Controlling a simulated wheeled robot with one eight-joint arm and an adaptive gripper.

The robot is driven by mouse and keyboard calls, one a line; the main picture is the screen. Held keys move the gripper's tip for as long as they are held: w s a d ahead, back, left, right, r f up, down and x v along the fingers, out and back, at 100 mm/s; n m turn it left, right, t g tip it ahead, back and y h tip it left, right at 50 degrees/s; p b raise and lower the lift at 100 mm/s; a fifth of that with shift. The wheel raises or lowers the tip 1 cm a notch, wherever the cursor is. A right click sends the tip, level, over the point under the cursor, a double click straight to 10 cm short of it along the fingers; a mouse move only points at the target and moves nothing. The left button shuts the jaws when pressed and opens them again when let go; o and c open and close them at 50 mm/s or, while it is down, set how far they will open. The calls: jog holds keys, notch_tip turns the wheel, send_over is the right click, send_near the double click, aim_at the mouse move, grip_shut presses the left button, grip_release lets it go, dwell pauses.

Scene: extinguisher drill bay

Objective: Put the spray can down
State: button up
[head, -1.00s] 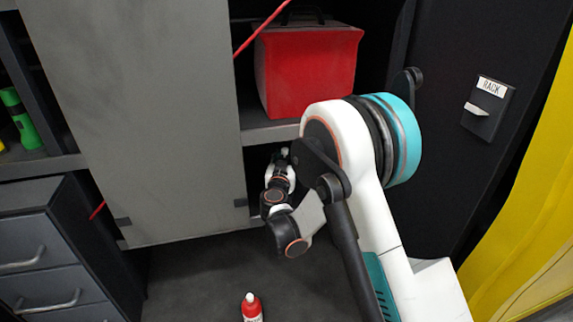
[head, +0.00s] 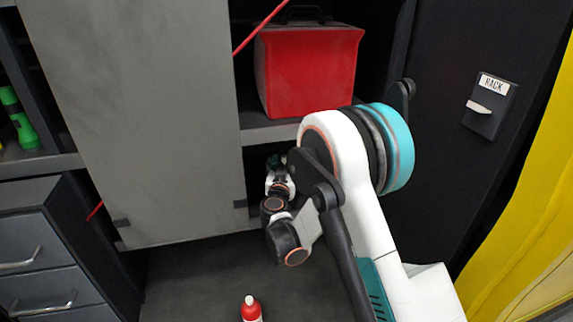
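A small red can (head: 251,309) with a white cap and a white label stands upright on the dark floor at the bottom of the head view, cut off by the frame edge. It looks like a spray can, but I cannot be sure that it is the one named. My gripper (head: 275,160) is small and in shadow at the opening of the lower cabinet compartment, beyond and above the red can in the picture and well apart from it. My wrist hides part of it. I cannot tell whether its fingers are open or hold anything.
A red box (head: 308,70) sits on the shelf above my gripper. A grey door panel (head: 140,120) covers the cabinet's left part. A green flashlight (head: 20,118) stands at the far left above grey drawers (head: 40,270). A rack switch (head: 490,103) is at right. Floor around the can is clear.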

jog(key=s+a+p, duration=0.1)
jog(key=s, duration=1.1)
jog(key=shift+a+r+p, duration=0.2)
jog(key=shift+r+p, duration=0.05)
jog(key=shift+p, duration=0.15)
dwell(0.8)
